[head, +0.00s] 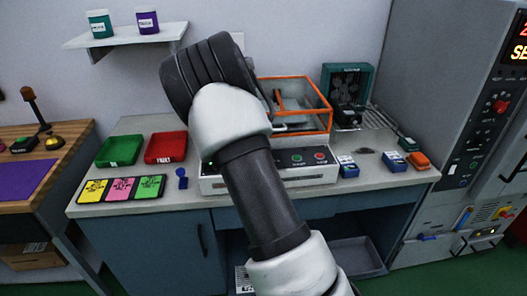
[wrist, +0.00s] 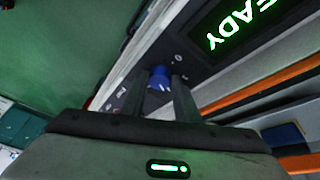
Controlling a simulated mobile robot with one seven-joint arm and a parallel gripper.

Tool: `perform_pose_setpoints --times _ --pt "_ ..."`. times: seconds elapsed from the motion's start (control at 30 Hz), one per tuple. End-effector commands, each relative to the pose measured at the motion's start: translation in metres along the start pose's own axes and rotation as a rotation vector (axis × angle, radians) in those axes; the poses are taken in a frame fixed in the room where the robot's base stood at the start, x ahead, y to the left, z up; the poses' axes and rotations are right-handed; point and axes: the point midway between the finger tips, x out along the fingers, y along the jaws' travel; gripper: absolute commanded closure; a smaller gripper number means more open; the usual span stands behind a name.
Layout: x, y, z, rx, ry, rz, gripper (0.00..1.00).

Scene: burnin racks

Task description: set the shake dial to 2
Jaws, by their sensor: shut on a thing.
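In the wrist view a blue knob (wrist: 159,74), which looks like the shake dial, sits on a dark panel (wrist: 205,68) with small pale marks around it. My gripper (wrist: 161,86) has a finger on each side of the knob and is shut on it. The marks are too small to read, and I cannot tell which number the dial points to. In the head view my arm covers the gripper and the dial. The white machine (head: 318,178) with the dark front panel shows on both sides of my arm.
A lit green display (wrist: 235,25) reading "EADY" is beside the knob. An orange-framed clear box (head: 327,108) tops the machine. Green (head: 120,150) and red (head: 166,147) trays lie left, blue-and-white boxes (head: 347,167) right. A tall grey cabinet (head: 425,75) stands far right.

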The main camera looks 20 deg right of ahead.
Motion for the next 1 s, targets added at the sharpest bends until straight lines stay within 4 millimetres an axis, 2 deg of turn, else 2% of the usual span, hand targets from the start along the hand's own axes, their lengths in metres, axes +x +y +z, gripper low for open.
perform_pose_setpoints --times 0.7,0.73,0.8,1.0 --pt "0.0018 0.0003 0.0024 0.064 -0.009 0.032 0.94" --pt "0.0018 0.0003 0.0024 0.064 -0.009 0.032 0.66" --pt "0.0017 0.0002 0.0022 0.064 -0.009 0.032 0.55" --pt "0.0009 -0.0004 0.001 0.065 -0.007 0.029 0.53"
